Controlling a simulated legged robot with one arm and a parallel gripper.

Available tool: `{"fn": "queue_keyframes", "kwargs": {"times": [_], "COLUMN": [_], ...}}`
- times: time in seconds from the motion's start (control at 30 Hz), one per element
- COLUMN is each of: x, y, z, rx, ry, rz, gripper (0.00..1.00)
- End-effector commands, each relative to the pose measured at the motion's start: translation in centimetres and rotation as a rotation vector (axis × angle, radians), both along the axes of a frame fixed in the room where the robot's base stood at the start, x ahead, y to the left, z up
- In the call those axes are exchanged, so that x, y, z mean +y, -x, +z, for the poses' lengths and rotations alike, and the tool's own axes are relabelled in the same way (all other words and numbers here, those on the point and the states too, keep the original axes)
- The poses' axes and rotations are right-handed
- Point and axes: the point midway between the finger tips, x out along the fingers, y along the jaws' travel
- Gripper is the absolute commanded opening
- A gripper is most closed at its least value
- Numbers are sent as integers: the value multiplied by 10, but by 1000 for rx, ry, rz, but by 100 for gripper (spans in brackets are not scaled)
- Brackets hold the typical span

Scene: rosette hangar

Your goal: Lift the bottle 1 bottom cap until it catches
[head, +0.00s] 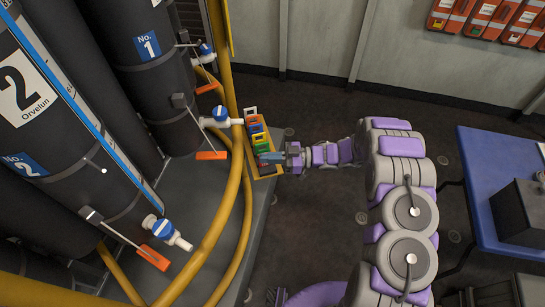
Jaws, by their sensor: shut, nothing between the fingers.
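Bottle 1 (140,75), a tall dark cylinder with a blue "No. 1" label, stands at the upper left. Low on the bottles sit white fittings with blue round caps, one at the upper right (205,50) and one lower down (221,115); I cannot tell for certain which is the bottle 1 bottom cap. My gripper (268,157) is shut and empty.
Curved yellow rails (236,175) run beside the bottles. Orange-tagged levers (211,155) stick out. Bottle 2 (60,110) stands in front at left. A blue table (485,180) stands at right. Dark floor between is clear.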

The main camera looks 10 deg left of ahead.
Motion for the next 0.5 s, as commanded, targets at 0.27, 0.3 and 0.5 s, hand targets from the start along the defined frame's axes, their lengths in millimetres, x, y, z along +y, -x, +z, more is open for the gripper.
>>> {"fn": "queue_keyframes", "kwargs": {"times": [0.27, 0.3, 0.5], "x": [20, 22, 31], "y": [4, 5, 6], "z": [0, 1, 2], "rx": [0, -1, -1], "ry": [2, 1, -5], "rz": [2, 1, -1], "gripper": [0, 0, 0]}}
